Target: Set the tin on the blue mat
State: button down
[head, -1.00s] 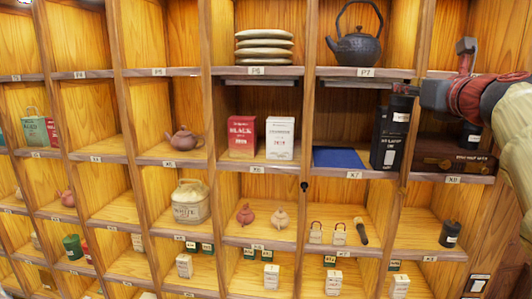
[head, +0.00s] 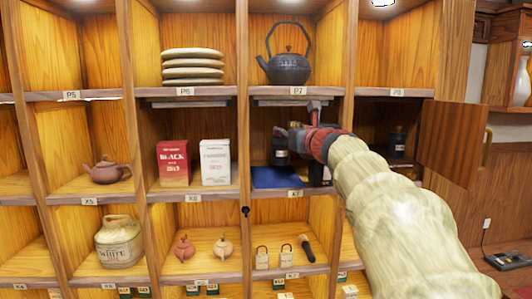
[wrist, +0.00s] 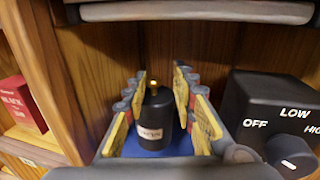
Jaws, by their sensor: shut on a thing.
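The black tin (head: 281,156), with a pale label and a gold knob on top, is in compartment X7 in the head view. It also shows upright in the wrist view (wrist: 155,112). My gripper (wrist: 160,108) is shut on it, with yellow-padded fingers on both sides. The blue mat (head: 275,179) lies on the floor of X7, and blue shows under the tin in the wrist view (wrist: 131,148). The tin is over the mat's back part; I cannot tell whether it touches. My gripper and arm hide part of the compartment's right side.
A black box (wrist: 262,112) with a knob marked OFF, LOW and HIGH stands close right of my gripper. A wooden divider (wrist: 65,95) is at the left, with a red box (wrist: 22,105) beyond it. A shelf edge (head: 290,91) runs above. Another dark tin (head: 398,142) stands in the right compartment.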

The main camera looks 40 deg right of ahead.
aim_at(282, 148)
jog(key=shift+w+d+f, duration=0.2)
jog(key=shift+w+f, duration=0.75)
jog(key=shift+f, duration=0.1)
jog(key=shift+w+f+b, duration=0.15)
jog(key=shift+f+b, duration=0.65)
jog(key=shift+f, duration=1)
jog(key=shift+f, duration=0.1)
jog(key=c, duration=1.5)
grip_release()
jog(key=shift+o, duration=0.2)
